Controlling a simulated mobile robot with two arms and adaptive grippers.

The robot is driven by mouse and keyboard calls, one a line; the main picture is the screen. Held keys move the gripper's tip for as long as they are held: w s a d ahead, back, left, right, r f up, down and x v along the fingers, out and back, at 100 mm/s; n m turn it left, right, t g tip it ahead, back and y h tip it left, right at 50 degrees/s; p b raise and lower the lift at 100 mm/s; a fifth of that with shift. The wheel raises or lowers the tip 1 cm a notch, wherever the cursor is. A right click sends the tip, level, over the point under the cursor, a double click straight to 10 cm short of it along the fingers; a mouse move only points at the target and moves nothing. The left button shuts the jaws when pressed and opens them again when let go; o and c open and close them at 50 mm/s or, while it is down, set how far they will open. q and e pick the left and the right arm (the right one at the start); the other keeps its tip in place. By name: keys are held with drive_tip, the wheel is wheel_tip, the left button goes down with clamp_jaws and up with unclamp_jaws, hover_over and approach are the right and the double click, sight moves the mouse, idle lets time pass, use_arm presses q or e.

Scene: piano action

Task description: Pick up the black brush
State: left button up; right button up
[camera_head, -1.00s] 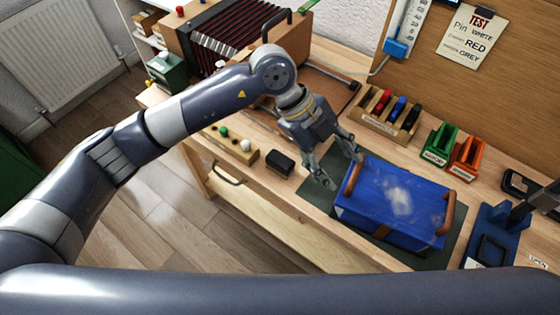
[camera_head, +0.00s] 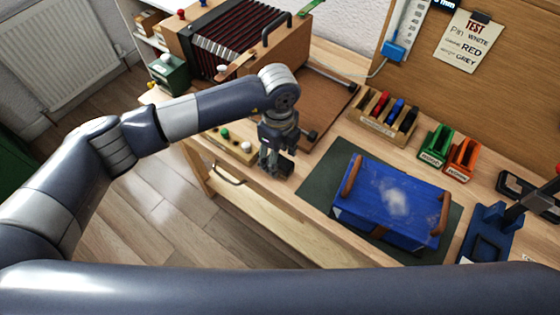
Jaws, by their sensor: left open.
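A small black block, which looks like the black brush (camera_head: 283,171), lies on the wooden bench near its front edge, left of the dark green mat. My left gripper (camera_head: 275,168) points down right over it with its fingers open. The fingers and wrist hide much of the brush. I cannot tell whether the fingers touch it. My right gripper is not in view.
A blue box (camera_head: 385,205) with brown handles sits on the mat (camera_head: 318,184) to the right. A rack (camera_head: 372,122) with coloured tools stands behind. A wooden strip with coloured knobs (camera_head: 224,133) lies left of the gripper. An accordion-like bellows (camera_head: 235,35) stands at the back.

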sight(280, 160)
use_arm(q)
drive_tip(key=shift+s+d+f, duration=0.1)
drive_tip(key=shift+d+f, duration=0.1)
drive_tip(key=shift+f, duration=1.4)
drive_tip(key=shift+c, duration=0.6)
drive_tip(key=c, duration=1.1)
drive_tip(key=shift+o, duration=0.2)
drive_tip(key=shift+r, duration=0.15)
